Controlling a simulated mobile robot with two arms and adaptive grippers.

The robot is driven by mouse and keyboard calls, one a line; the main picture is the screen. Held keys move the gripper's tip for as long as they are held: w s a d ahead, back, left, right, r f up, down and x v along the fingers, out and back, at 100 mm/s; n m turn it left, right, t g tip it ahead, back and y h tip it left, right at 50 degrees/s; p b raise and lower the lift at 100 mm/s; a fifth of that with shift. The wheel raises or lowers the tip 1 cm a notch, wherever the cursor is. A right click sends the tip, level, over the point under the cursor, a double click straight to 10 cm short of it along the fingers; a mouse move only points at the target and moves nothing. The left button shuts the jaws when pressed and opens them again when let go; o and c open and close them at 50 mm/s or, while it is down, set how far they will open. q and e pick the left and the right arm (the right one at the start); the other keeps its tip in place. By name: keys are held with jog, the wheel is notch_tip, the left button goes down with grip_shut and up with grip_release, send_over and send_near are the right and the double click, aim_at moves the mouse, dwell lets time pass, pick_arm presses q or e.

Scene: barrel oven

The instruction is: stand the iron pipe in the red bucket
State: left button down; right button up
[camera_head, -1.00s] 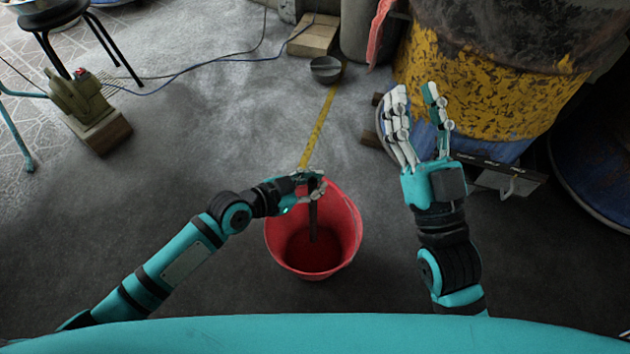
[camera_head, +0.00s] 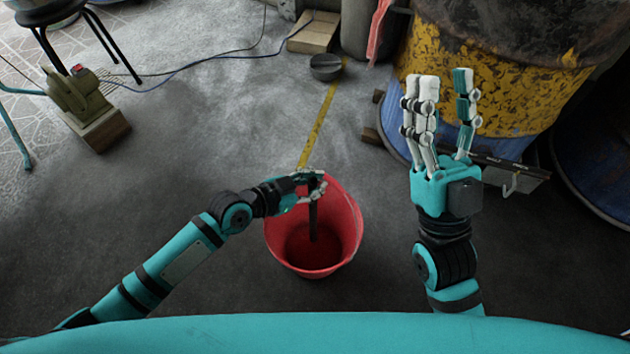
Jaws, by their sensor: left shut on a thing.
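The red bucket (camera_head: 345,230) stands on the floor in the middle of the head view, its mouth facing up. My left gripper (camera_head: 316,184) is over the bucket's back rim, shut on the dark iron pipe (camera_head: 313,222). The pipe hangs nearly upright inside the bucket's opening; I cannot tell whether its lower end touches the bottom. The pipe's upper part is partly hidden by the fingers. My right gripper (camera_head: 446,90) is open and empty to the right of the bucket, fingers pointing away from me.
A yellow and blue barrel (camera_head: 490,85) stands at the back right, with a dark metal piece (camera_head: 515,172) in front of it. A small green machine (camera_head: 80,95) on a wooden block and a black stool (camera_head: 48,18) are at the left. Cables cross the floor behind. Floor left of the bucket is clear.

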pick_arm(q)
jog(key=c, duration=1.2)
grip_release()
jog(key=v, duration=1.2)
jog(key=shift+r, duration=0.1)
